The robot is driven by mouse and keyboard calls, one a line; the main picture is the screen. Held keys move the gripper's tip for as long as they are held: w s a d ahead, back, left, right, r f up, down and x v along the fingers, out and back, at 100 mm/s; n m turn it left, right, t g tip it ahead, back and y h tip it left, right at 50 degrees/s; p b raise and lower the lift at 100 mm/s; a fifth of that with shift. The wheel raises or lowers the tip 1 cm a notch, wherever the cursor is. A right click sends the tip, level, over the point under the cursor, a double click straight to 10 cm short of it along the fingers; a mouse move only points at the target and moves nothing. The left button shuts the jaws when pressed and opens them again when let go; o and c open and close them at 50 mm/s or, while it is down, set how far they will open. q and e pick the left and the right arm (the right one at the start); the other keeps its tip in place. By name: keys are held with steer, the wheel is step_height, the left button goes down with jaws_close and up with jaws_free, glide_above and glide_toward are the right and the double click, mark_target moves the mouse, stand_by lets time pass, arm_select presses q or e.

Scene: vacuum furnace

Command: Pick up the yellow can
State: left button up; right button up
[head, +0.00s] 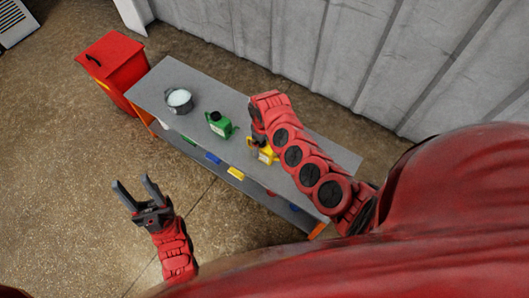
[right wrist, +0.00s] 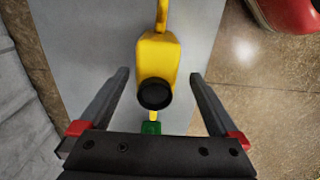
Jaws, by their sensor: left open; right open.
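The yellow can (right wrist: 158,58) has a black cap and stands on the grey table (right wrist: 105,20). In the right wrist view it lies between the two spread fingers of my right gripper (right wrist: 160,85), with a gap on both sides. In the head view the yellow can (head: 268,156) is partly hidden by my right arm, and the right gripper (head: 257,133) is beside or above it. My left gripper (head: 138,190) is open and empty over the floor, left of the table.
A green can (head: 219,124) and a grey pot (head: 180,101) stand further left on the table. A red cabinet (head: 110,60) is beyond the table's left end. A corrugated wall (head: 330,50) runs behind. Coloured items line the table's front edge.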

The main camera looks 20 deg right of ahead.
steer(key=f, duration=0.1)
steer(key=f+b, duration=0.1)
steer(key=f, duration=0.1)
steer(key=f+b, duration=0.1)
steer(key=shift+w+d+f, duration=0.1)
steer(key=shift+d+f, duration=0.05)
steer(key=shift+d, duration=0.15)
steer(key=shift+f+b, duration=0.3)
steer(key=shift+f, duration=0.05)
steer(key=shift+r, duration=0.1)
steer(key=c, duration=1.5)
